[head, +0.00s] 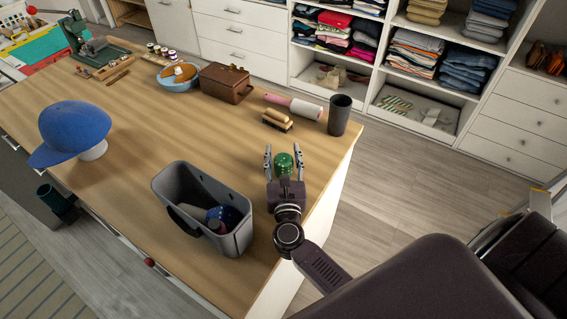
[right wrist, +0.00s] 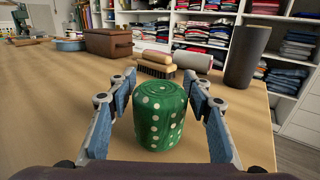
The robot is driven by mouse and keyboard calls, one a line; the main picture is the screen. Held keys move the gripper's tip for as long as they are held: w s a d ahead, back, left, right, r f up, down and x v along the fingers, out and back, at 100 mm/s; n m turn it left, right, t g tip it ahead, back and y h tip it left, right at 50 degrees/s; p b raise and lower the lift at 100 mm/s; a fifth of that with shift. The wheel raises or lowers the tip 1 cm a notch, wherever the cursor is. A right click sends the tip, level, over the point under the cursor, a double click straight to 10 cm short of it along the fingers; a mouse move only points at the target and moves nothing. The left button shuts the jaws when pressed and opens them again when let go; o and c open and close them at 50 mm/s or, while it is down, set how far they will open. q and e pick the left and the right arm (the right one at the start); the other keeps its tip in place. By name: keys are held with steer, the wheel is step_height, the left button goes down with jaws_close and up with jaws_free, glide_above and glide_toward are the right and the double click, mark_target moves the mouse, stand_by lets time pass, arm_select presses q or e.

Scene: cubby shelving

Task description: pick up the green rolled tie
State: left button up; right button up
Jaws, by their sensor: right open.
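The green rolled tie (head: 284,163) has white dots and stands on the wooden table near its right edge. It shows large in the middle of the right wrist view (right wrist: 160,117). My right gripper (head: 284,155) is open, with one finger on each side of the tie. In the right wrist view, gaps show between the tie and both fingers (right wrist: 160,100). My left gripper is not in view.
A grey bin (head: 170,180) with items inside stands left of my right gripper. Beyond the tie are a brush (head: 277,121), a lint roller (head: 293,106), a dark cup (head: 339,115) and a brown box (head: 226,83). A blue cap (head: 75,128) is at left.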

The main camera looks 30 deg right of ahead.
steer(key=x, duration=0.2)
steer(key=shift+w+d, duration=0.15)
steer(key=shift+w, duration=0.25)
steer(key=shift+s, duration=0.1)
steer(key=c, duration=1.2)
